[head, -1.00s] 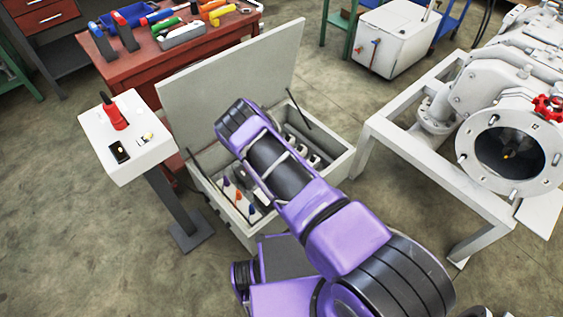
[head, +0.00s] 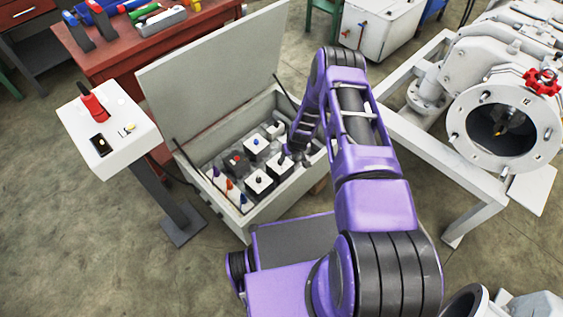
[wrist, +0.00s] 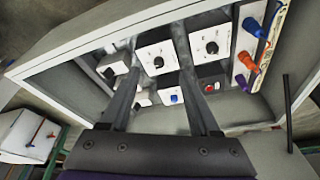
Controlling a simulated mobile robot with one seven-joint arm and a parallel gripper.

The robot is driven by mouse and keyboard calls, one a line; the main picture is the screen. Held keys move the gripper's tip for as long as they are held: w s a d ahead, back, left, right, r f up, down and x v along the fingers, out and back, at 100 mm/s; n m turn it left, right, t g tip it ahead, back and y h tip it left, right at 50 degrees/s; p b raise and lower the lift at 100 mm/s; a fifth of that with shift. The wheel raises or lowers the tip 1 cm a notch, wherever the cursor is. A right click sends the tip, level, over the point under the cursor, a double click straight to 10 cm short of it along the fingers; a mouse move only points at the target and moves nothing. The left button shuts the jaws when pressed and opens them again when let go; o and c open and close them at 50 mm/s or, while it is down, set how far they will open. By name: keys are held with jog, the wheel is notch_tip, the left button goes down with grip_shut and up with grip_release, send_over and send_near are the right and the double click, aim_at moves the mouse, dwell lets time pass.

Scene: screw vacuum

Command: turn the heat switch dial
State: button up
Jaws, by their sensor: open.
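An open grey control box (head: 215,150) holds several white switch blocks with knobs. None carries a label I can read, so I cannot tell which is the heat switch dial. A blue knob (wrist: 174,98) and a red knob (wrist: 209,87) sit lower. My gripper (wrist: 155,38) is open and empty, its fingers reaching over the blocks on either side of the middle dial. Contact cannot be judged.
The box's raised lid (head: 215,70) stands behind it. Purple, orange and blue plugs (wrist: 251,50) line one inner side. A white pedestal panel (head: 108,125) with a red switch is left. A white frame with a flanged machine (head: 505,130) is right.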

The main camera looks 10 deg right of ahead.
jog(key=w+f+n+b, duration=0.1)
jog(key=w+f+b, duration=0.1)
jog(key=f, duration=0.2)
jog(key=w+a+f+b, duration=0.1)
jog(key=w+f+b, duration=0.1)
jog(key=f, duration=0.3)
jog(key=w+f+n+b, duration=0.1)
jog(key=w+f+b, duration=0.1)
jog(key=w+f, duration=0.2)
jog(key=shift+a+f+n+t+y, duration=0.3)
jog(key=shift+a+f+t+y, duration=0.05)
jog(key=shift+f+t+y, duration=0.05)
jog(key=shift+c, duration=0.3)
grip_shut()
